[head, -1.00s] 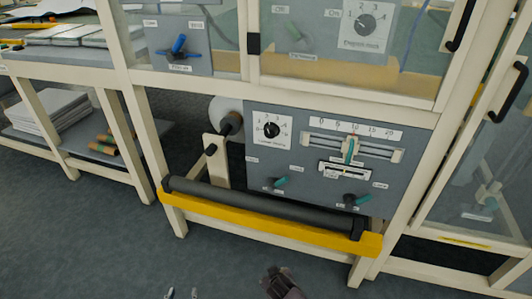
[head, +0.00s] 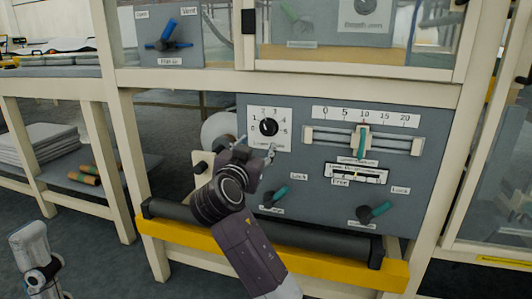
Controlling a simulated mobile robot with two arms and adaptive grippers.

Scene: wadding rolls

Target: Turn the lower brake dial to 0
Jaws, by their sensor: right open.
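The lower brake dial (head: 268,127) is a round black knob on a white numbered plate, at the upper left of the grey lower panel (head: 300,222). Its pointer is too small to read surely. My right gripper (head: 256,147) is just below the dial, its fingers spread and pointing up towards the panel. One finger is near the plate's lower left corner, the other near its lower right. The gripper is open and holds nothing. It covers part of the plate's lower edge. I cannot tell whether it touches the plate.
A slider scale (head: 362,138) and green-handled levers (head: 276,195) (head: 374,211) are on the same panel. A dark roller (head: 320,240) and a yellow bar (head: 153,230) run below, under my right arm. A white roll (head: 218,128) is left of the dial.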

